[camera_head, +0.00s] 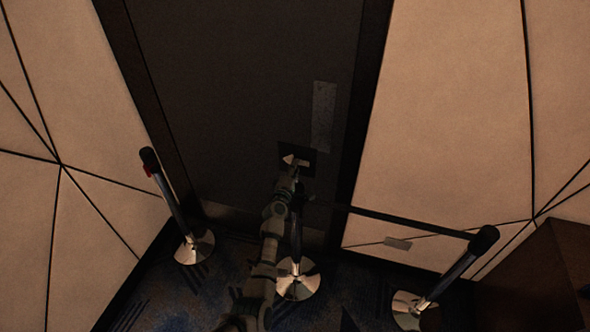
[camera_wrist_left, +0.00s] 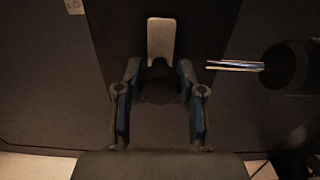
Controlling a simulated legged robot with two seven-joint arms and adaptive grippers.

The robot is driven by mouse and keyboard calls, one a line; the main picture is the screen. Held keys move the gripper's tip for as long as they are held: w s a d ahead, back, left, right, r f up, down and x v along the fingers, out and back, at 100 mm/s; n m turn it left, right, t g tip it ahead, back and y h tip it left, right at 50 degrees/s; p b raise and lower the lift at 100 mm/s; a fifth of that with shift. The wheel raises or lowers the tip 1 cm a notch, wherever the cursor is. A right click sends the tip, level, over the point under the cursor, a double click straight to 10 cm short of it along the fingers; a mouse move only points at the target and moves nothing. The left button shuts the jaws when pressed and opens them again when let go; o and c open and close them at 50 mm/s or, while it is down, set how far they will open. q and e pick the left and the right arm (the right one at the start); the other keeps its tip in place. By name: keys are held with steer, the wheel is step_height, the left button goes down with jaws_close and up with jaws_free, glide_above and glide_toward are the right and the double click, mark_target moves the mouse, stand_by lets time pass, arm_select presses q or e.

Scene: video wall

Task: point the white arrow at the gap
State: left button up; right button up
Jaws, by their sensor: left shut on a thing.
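The white arrow (camera_head: 295,160) shows as a small pale shape on a dark square sign (camera_head: 310,170) in front of the door. Its narrower end seems to be on the left, but it is too small to be sure. My left gripper (camera_head: 291,174) is at the sign's lower edge, shut on it. In the left wrist view its two fingers (camera_wrist_left: 159,90) stand either side of a dark rounded part, with a pale plate (camera_wrist_left: 161,42) beyond. The gap (camera_head: 238,205) lies between the left post (camera_head: 172,200) and the middle post (camera_head: 297,240). My right gripper is not in view.
A dark belt (camera_head: 400,220) runs from the middle post to the right post (camera_head: 460,265). The posts stand on shiny round bases on patterned carpet. A dark door (camera_head: 240,80) is behind, with panelled walls beside it. A brown box-like piece (camera_head: 535,280) stands at lower right.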

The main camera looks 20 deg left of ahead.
arm_select(q)
steer(key=shift+f, duration=0.25)
steer(key=o, duration=1.1)
steer(key=shift+o, duration=0.2)
steer(key=shift+a, duration=0.1)
steer(key=shift+r, duration=0.1)
steer(key=s, duration=1.2)
steer(key=shift+a, duration=0.2)
